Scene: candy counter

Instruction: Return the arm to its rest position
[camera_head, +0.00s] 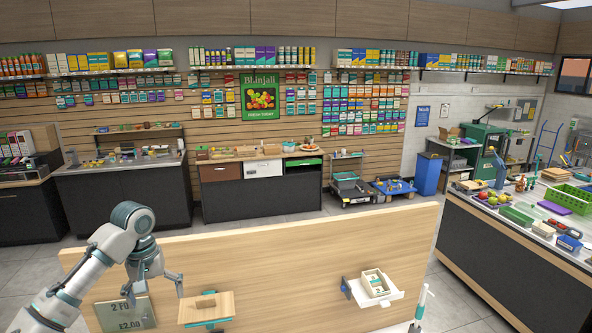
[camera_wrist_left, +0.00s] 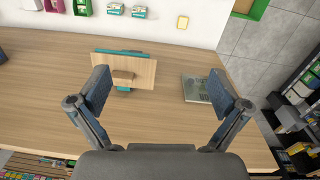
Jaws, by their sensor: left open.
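My left arm comes in from the left in the head view. I see no right gripper.
On the counter's (camera_head: 285,255) right stands a white tray (camera_head: 385,298) with a pale box (camera_head: 375,281). A white and teal upright item (camera_head: 420,304) is nearby. The middle of the counter is clear. A dark side counter (camera_head: 505,255) with goods stands at the right.

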